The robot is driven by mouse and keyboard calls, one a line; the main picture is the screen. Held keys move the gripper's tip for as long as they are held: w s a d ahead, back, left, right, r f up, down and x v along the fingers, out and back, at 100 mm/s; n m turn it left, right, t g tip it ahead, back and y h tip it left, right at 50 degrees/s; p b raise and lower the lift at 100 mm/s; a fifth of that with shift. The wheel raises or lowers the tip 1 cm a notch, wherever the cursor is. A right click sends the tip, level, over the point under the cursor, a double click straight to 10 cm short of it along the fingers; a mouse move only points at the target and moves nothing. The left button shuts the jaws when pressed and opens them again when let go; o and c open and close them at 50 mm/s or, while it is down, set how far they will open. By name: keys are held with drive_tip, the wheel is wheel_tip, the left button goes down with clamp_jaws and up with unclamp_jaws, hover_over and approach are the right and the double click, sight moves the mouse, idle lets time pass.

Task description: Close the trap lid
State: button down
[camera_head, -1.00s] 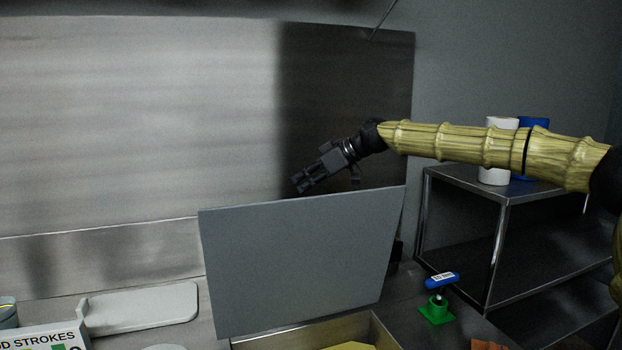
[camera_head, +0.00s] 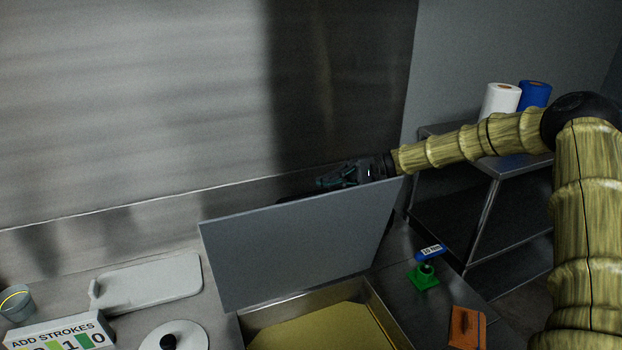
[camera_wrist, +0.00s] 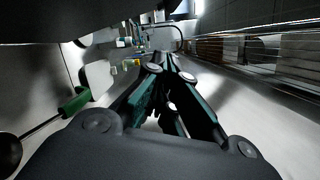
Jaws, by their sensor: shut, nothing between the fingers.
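The trap lid (camera_head: 300,245) is a flat grey panel. In the head view it stands raised and tilted at the back of an open metal box (camera_head: 400,325) with a yellowish inside. My gripper (camera_head: 322,184) is behind the lid's top edge, near its right half, and part of it is hidden by the lid. In the wrist view my gripper (camera_wrist: 168,62) is shut, with nothing between the fingers. I cannot tell whether it touches the lid.
A metal wall (camera_head: 130,110) stands close behind my gripper. A green holder with a blue-handled tool (camera_head: 424,276) and an orange-brown item (camera_head: 466,328) lie right of the box. A white tray (camera_head: 150,283), a round lid (camera_head: 190,335) and a lettered box (camera_head: 60,335) are left.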

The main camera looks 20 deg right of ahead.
drive_tip(key=s+a+r+p, duration=0.2)
drive_tip(key=s+a+p, duration=0.4)
drive_tip(key=a, duration=0.3)
drive_tip(key=shift+r+p, duration=0.2)
drive_tip(key=shift+p, duration=0.2)
drive_tip(key=shift+s, duration=0.15)
